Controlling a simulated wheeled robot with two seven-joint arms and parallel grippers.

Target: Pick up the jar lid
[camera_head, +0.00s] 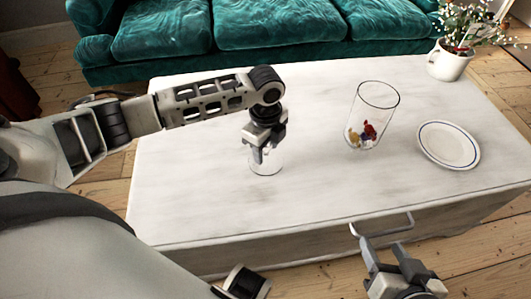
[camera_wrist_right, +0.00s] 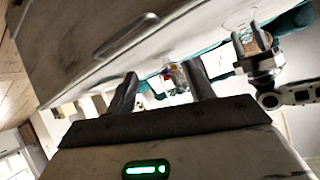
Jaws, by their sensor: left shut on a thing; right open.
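The clear glass jar lid (camera_head: 267,168) is at the left-middle of the white table, right under my left gripper (camera_head: 262,152). My left gripper points down and is shut on the lid's top. The lid is at or just above the tabletop; I cannot tell which. The fingers hide part of it. My left gripper also shows at the upper right of the right wrist view (camera_wrist_right: 251,40). My right gripper (camera_head: 386,256) is open and empty, in front of the table near the drawer handle; its fingers frame the right wrist view (camera_wrist_right: 162,88).
A clear open jar (camera_head: 377,97) with small coloured pieces stands on the white table (camera_head: 200,200), right of the lid. A white plate (camera_head: 448,145) and a flower mug (camera_head: 449,63) are further right. A drawer handle (camera_head: 383,230) juts from the front. A teal sofa (camera_head: 270,25) stands behind.

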